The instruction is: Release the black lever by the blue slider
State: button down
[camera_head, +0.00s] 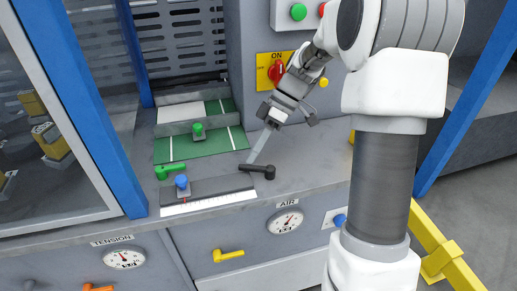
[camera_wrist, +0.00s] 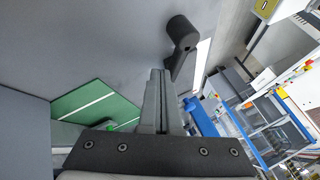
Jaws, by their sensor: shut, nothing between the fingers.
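The black lever (camera_head: 256,169) lies on the grey counter at the right end of the ruled strip; its round end points right in the head view. In the wrist view the black lever (camera_wrist: 181,40) shows just past my fingertips, its thick round end uppermost. The blue slider (camera_head: 181,182) stands on the dark strip with the white scale, left of the lever. I cannot make it out in the wrist view. My gripper (camera_head: 252,160) is shut and empty, pointing down close behind the lever's left part. In the wrist view my fingertips (camera_wrist: 158,73) are beside the lever; I cannot tell whether they touch.
A green lever (camera_head: 170,171) sits behind the blue slider, and a green knob (camera_head: 198,131) stands on the green plate (camera_head: 176,149). A red switch (camera_head: 277,71) is on the back panel. A blue post (camera_head: 95,120) stands left. The counter right of the lever is clear.

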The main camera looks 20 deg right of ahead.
jog(key=shift+s+a, duration=0.15)
jog(key=shift+a, duration=0.1)
jog(key=shift+s+a+n+g, duration=0.15)
jog(key=shift+n+g, duration=0.15)
jog(key=shift+n, duration=0.3)
jog(key=shift+r, duration=0.1)
jog(key=shift+r+p, duration=0.35)
notch_tip(320, 180, up, 3)
jog(key=shift+r+p, duration=0.1)
jog(key=shift+p, duration=0.35)
jog(key=s+d+r+p, duration=0.1)
jog(key=s+d+r, duration=0.4)
jog(key=d, duration=0.5)
jog(key=shift+s+r+p, duration=0.3)
jog(key=shift+r+p, duration=0.05)
jog(key=shift+r, duration=0.6)
jog(key=shift+d+r, duration=0.1)
